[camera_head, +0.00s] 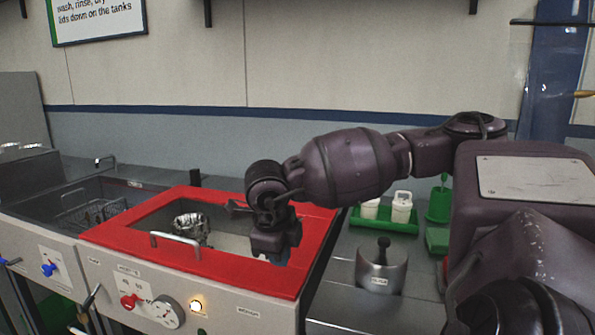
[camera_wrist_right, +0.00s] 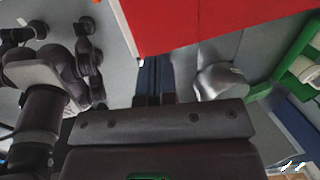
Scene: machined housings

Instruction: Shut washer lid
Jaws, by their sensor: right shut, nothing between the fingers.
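The washer lid (camera_head: 200,257) is a red frame with a clear window and a metal bar handle (camera_head: 176,241) near its front edge. It lies about flat over the washer tank in the head view; whether it is fully seated I cannot tell. Part of it shows as a red panel in the right wrist view (camera_wrist_right: 200,25). My right gripper (camera_head: 279,258) points down over the right part of the lid, to the right of the handle. Its fingers are together and empty in the wrist view (camera_wrist_right: 153,75). Contact with the lid cannot be made out. My left gripper is not in view.
A metal basket (camera_head: 190,228) shows through the lid's window. An open tank with a wire basket (camera_head: 92,214) is at left. A metal pot with a black knob (camera_head: 381,268) and a green tray with white bottles (camera_head: 385,222) stand to the right. Knobs line the front panel.

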